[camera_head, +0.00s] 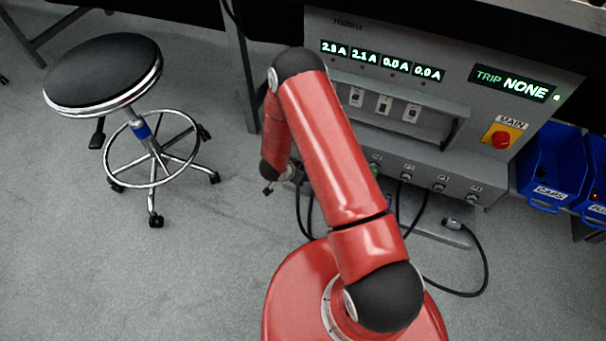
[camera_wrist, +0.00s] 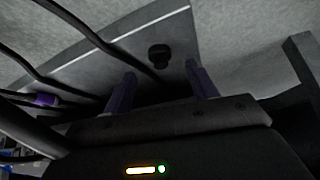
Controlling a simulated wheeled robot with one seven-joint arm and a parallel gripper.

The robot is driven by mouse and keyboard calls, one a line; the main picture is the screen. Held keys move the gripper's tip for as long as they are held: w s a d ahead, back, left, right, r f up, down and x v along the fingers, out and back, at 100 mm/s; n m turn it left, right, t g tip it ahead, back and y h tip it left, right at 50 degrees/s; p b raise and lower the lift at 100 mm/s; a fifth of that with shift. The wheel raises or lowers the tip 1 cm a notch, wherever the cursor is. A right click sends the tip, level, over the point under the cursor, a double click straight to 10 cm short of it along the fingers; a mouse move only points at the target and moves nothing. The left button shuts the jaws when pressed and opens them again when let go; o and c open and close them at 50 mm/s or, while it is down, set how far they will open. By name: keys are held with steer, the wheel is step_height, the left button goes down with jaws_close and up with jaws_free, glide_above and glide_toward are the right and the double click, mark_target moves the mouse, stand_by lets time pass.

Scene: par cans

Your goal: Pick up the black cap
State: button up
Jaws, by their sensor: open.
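The black cap (camera_wrist: 159,54) shows in the wrist view as a small round dark piece on a grey plate (camera_wrist: 110,55), near the plate's edge. I cannot make it out in the head view. My gripper (camera_wrist: 160,72) is open, with one finger to the left and one to the right of the cap in the picture. Nothing is held between the fingers, and the cap lies a little beyond their tips.
The grey power panel (camera_head: 450,150) has displays, a red main switch (camera_head: 501,137) and sockets with black cables (camera_head: 485,265). A blue bin labelled CAPS (camera_head: 545,170) hangs at the right. A round stool (camera_head: 105,70) stands at the left. Open floor lies between stool and panel.

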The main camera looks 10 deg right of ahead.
steer(key=x, duration=0.4)
steer(key=shift+w+d+f+b, duration=0.1)
steer(key=shift+w+f+b, duration=0.05)
steer(key=shift+f+b, duration=0.15)
steer(key=c, duration=1.1)
steer(key=shift+r, duration=0.2)
